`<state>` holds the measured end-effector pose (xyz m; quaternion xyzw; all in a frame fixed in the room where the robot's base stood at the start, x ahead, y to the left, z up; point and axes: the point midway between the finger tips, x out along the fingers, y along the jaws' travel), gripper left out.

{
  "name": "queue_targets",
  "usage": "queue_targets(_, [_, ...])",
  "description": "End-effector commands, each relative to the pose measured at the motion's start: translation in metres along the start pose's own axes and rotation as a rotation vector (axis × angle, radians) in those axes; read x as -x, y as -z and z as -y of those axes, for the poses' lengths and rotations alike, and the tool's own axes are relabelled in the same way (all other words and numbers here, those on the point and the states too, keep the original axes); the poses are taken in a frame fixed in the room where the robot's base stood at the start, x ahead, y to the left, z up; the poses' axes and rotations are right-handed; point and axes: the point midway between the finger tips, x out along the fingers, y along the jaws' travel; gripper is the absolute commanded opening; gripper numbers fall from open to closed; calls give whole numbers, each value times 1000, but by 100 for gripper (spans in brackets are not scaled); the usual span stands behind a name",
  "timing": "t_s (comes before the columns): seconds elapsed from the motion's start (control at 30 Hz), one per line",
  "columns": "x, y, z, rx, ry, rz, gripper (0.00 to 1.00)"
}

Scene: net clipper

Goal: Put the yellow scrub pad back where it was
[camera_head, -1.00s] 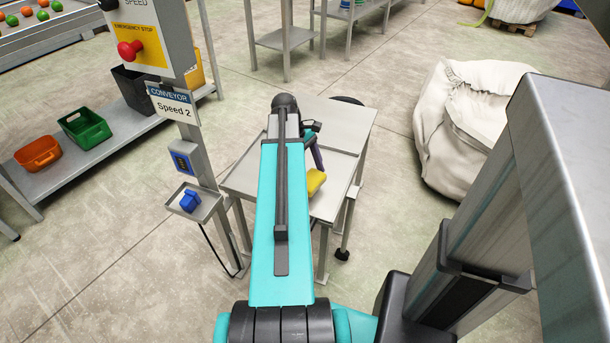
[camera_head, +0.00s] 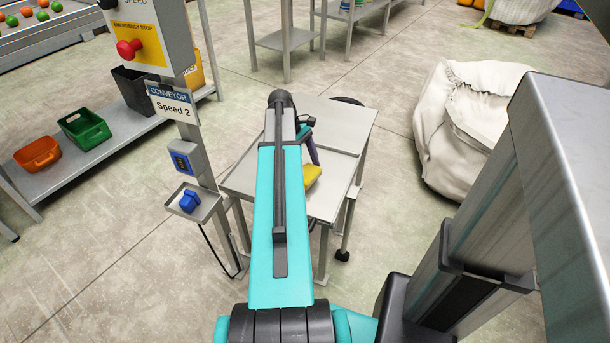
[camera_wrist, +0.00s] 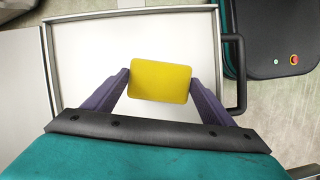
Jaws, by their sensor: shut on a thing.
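The yellow scrub pad (camera_wrist: 160,81) is a flat rounded rectangle between the two purple fingers of my gripper (camera_wrist: 159,84) in the wrist view. The fingers press on its left and right sides. In the head view the pad (camera_head: 313,174) shows just right of my teal arm, over the tray top of the metal cart (camera_head: 328,205). My gripper (camera_head: 309,157) is partly hidden behind my arm there. The cart's pale tray surface (camera_wrist: 85,65) lies below the pad in the wrist view. I cannot tell whether the pad touches it.
A post with a conveyor sign (camera_head: 172,103) and a small tray with a blue item (camera_head: 189,202) stands left of the cart. A shelf with a green bin (camera_head: 85,130) and an orange bin (camera_head: 38,155) is farther left. A white sack (camera_head: 465,125) stands right. The cart tray looks otherwise clear.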

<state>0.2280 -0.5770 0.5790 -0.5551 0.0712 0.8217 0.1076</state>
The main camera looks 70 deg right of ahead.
Motion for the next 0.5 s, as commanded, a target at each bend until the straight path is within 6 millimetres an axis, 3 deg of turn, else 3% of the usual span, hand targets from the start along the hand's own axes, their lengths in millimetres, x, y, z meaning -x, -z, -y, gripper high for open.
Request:
queue_targets(0.2, [-22, 9, 0, 0, 1, 0, 59])
queue_targets(0.5, [-24, 10, 0, 0, 0, -1, 59])
